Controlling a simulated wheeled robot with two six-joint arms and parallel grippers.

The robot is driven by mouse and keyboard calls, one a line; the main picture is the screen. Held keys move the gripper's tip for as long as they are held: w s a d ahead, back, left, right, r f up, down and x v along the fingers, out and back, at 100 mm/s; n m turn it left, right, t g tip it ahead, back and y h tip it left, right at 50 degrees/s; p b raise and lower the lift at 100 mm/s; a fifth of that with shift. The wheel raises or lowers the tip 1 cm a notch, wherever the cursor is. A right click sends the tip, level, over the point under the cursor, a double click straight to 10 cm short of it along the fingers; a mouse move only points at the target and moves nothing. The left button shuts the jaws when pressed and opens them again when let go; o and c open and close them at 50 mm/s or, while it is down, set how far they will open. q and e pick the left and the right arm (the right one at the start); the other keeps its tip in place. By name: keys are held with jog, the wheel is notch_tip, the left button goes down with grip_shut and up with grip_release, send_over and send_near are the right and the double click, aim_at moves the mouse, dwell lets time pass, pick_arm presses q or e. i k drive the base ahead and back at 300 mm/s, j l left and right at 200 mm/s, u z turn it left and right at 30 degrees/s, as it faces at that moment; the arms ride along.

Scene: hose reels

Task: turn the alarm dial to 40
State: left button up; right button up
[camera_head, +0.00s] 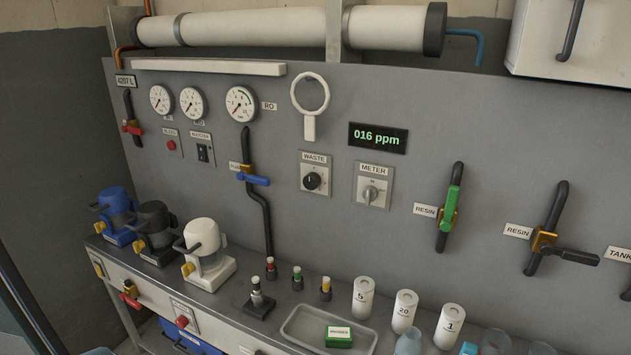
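No dial with a readable alarm label shows in the head view. Two knobs are on the grey panel: a black knob (312,181) on a plate marked WASTE, and a grey knob (370,193) on a plate marked METER. Their scale marks are too small to read. Above them a black display (378,138) reads 016 ppm in green. Neither of my grippers is in view.
A counter below the panel holds blue, black and white pump-like units (205,254), small capped vials, a tray (300,322) with a green box, and white numbered canisters (404,312). Valve handles, including a green one (449,207), stick out from the panel.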

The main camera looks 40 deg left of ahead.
aim_at(181, 321)
jog(key=u, duration=2.2)
